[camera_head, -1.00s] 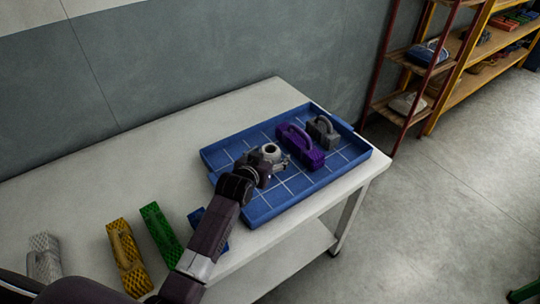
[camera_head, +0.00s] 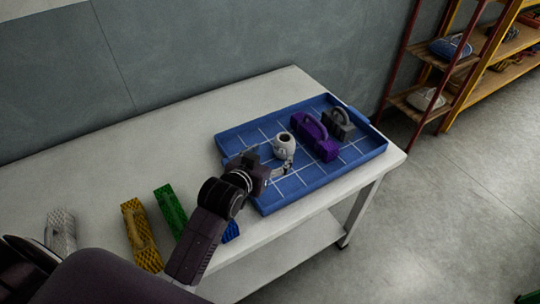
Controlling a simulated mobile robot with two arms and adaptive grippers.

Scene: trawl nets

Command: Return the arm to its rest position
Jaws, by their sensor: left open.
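My left gripper (camera_head: 273,158) is open over the left part of the blue tray (camera_head: 287,199), its arm coming in from the lower left. Just beyond its fingers is a pale round piece with a dark opening (camera_head: 284,146), in the tray. I cannot tell whether the fingers touch it. My right gripper is not in view.
The tray also holds a purple handled block (camera_head: 317,139) and a dark grey one (camera_head: 339,124). White (camera_head: 60,232), yellow (camera_head: 141,236), green (camera_head: 171,211) and partly hidden blue (camera_head: 231,231) pieces lie on the table (camera_head: 110,179). Shelves (camera_head: 446,68) stand right.

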